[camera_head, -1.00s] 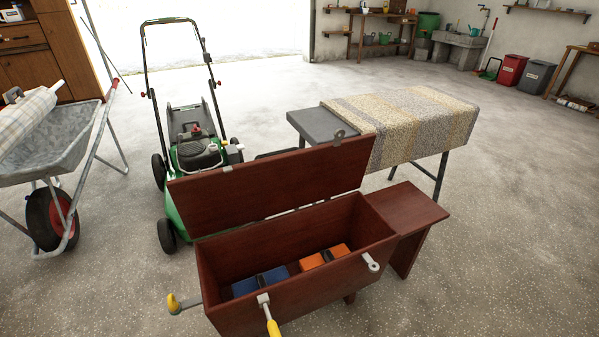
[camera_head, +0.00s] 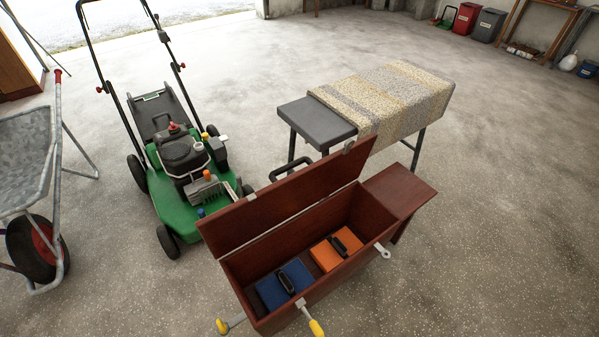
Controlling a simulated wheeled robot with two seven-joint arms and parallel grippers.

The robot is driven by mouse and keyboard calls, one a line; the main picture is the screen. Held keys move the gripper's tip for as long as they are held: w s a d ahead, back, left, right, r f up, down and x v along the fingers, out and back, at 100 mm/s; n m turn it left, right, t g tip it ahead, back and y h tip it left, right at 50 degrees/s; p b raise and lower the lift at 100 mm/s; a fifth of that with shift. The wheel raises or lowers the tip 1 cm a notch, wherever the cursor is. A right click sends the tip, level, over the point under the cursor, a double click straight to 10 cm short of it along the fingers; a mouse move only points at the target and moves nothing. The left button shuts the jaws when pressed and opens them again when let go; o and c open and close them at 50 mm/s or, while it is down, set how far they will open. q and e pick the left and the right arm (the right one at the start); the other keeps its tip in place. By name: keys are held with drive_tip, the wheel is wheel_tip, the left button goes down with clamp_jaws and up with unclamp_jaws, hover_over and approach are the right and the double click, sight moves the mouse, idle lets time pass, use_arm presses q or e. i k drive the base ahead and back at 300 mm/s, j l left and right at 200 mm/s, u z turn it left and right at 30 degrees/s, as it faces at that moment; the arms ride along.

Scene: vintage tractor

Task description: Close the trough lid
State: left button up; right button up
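The trough (camera_head: 298,307) is a long dark red wooden box in the lower middle of the head view. Its lid (camera_head: 283,202) stands open, raised along the back edge and leaning away from me. A metal tab (camera_head: 348,147) sits at the lid's upper right corner. Inside lie a blue case (camera_head: 270,292) and an orange case (camera_head: 325,257), each with a black handle. Tools with yellow handles (camera_head: 317,328) and a grey wrench-like piece (camera_head: 382,251) hang at the front wall. Neither of my grippers shows.
A green lawn mower (camera_head: 185,170) stands just behind and left of the trough. A bench with a patterned cloth (camera_head: 400,97) is behind right. A wheelbarrow (camera_head: 30,160) is at the left edge. A side shelf (camera_head: 402,190) adjoins the trough. The floor at right is clear.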

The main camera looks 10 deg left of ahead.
sight(230, 227)
drive_tip(key=i+j+z, duration=0.1)
drive_tip(key=j+z, duration=0.4)
drive_tip(key=j, duration=0.45)
drive_tip(key=j+z, duration=0.5)
drive_tip(key=j, duration=0.4)
drive_tip(key=i+j+z, duration=0.1)
drive_tip(key=j+z, duration=0.35)
drive_tip(key=j, duration=0.4)
drive_tip(key=j+z, duration=0.5)
drive_tip(key=j, duration=0.35)
